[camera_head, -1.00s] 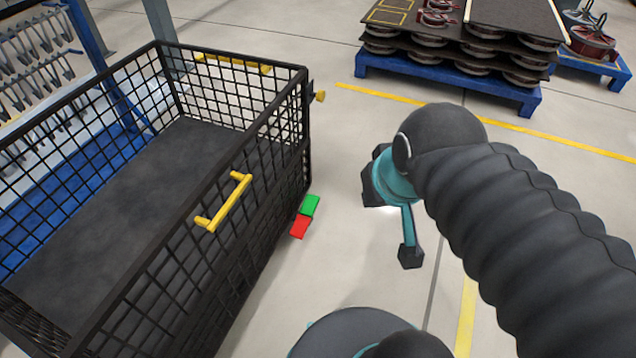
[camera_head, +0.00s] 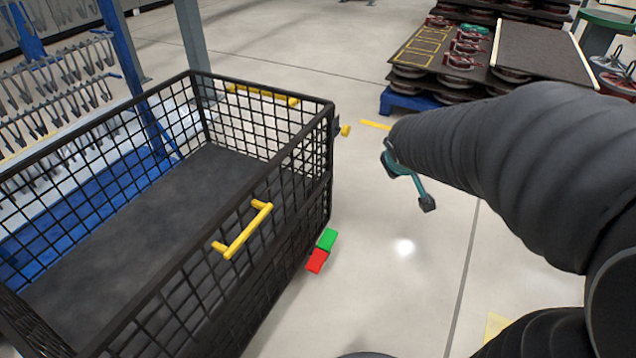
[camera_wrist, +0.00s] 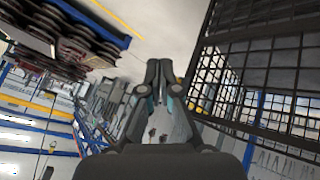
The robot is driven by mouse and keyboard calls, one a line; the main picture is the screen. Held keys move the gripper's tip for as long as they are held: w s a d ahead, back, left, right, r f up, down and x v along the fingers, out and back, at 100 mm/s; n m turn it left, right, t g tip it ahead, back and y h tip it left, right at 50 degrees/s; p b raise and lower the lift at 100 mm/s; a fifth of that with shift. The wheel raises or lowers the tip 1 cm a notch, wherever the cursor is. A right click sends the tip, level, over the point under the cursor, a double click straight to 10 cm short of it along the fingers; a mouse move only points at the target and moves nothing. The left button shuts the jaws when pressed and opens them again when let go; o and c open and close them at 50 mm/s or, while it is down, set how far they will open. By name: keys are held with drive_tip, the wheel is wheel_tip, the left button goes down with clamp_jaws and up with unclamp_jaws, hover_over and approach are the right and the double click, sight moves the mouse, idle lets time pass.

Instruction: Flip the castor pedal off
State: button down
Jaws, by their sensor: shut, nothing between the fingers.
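The castor pedal has a green half (camera_head: 327,240) and a red half (camera_head: 317,261). It sticks out low at the right side of a black mesh cart (camera_head: 330,150), close to the floor. In the wrist view my gripper (camera_wrist: 160,68) has its fingers together with nothing between them. In the head view my arm hides most of the gripper; a teal part with a dark tip shows up and to the right of the pedal, apart from it. I cannot make out the pedal in the wrist view, where the cart mesh (camera_wrist: 262,70) fills the right side.
The cart has a yellow handle (camera_head: 243,232) on its near side and a yellow bar (camera_head: 262,95) at the far end. A blue-framed hook rack (camera_head: 60,100) stands behind it at left. Stacked dark panels (camera_head: 440,55) stand at the back right. The floor right of the pedal is clear.

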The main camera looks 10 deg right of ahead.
drive_tip(key=w+f+n+t+y+b, duration=0.1)
drive_tip(key=w+f+n+y, duration=0.15)
drive_tip(key=w+f, duration=0.55)
drive_tip(key=w+f+n+y, duration=0.1)
drive_tip(key=w+f+n, duration=0.3)
drive_tip(key=f, duration=0.6)
drive_tip(key=a+f+n+y, duration=0.1)
drive_tip(key=a+f+y, duration=0.1)
drive_tip(key=f, duration=0.5)
drive_tip(key=a+f+n+g+y+b, duration=0.1)
drive_tip(key=a+f+y, duration=0.1)
drive_tip(key=f, duration=0.6)
drive_tip(key=shift+w+f+g+y, duration=0.3)
drive_tip(key=shift+y, duration=0.25)
drive_tip(key=shift+a, duration=0.1)
drive_tip(key=b, duration=0.2)
approach(328, 233)
drive_tip(key=w+a, duration=0.2)
drive_tip(key=a, duration=0.1)
drive_tip(key=shift+w, duration=0.1)
drive_tip(key=f, duration=0.1)
drive_tip(key=w+f, duration=0.1)
drive_tip(key=f, duration=0.1)
drive_tip(key=shift+w+d+f+b, duration=0.1)
drive_tip(key=shift+f+b, duration=0.2)
drive_tip(key=shift+f, duration=0.3)
